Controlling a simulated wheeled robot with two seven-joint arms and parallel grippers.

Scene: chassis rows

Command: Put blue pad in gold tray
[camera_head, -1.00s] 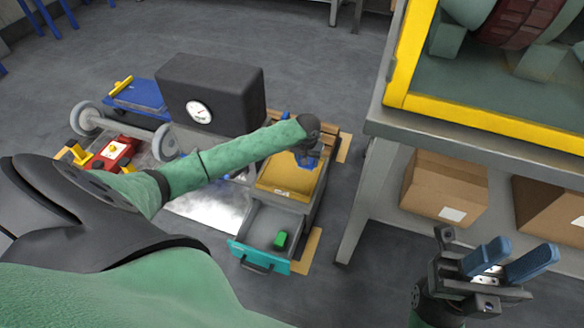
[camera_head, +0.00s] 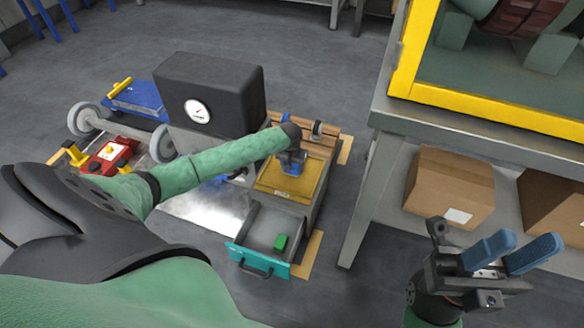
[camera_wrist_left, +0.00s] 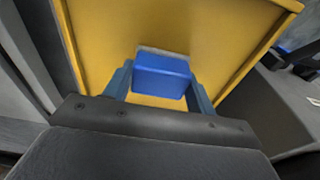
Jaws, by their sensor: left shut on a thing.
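The gold tray (camera_head: 277,188) sits on top of the grey cabinet, and its yellow floor (camera_wrist_left: 105,35) fills much of the left wrist view. My left gripper (camera_head: 290,168) is over the tray and points down into it. In the left wrist view its fingers are shut on the blue pad (camera_wrist_left: 162,76), one at each side. The pad is within the tray's outline; I cannot tell whether it touches the floor. My right gripper (camera_head: 512,254) is open and empty at the lower right, away from the tray.
An open teal-fronted drawer (camera_head: 258,262) below the tray holds a green block (camera_head: 281,242). A dark box with a gauge (camera_head: 210,93) stands left of the tray. A metal table (camera_head: 480,135) with cardboard boxes (camera_head: 450,186) beneath is at the right.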

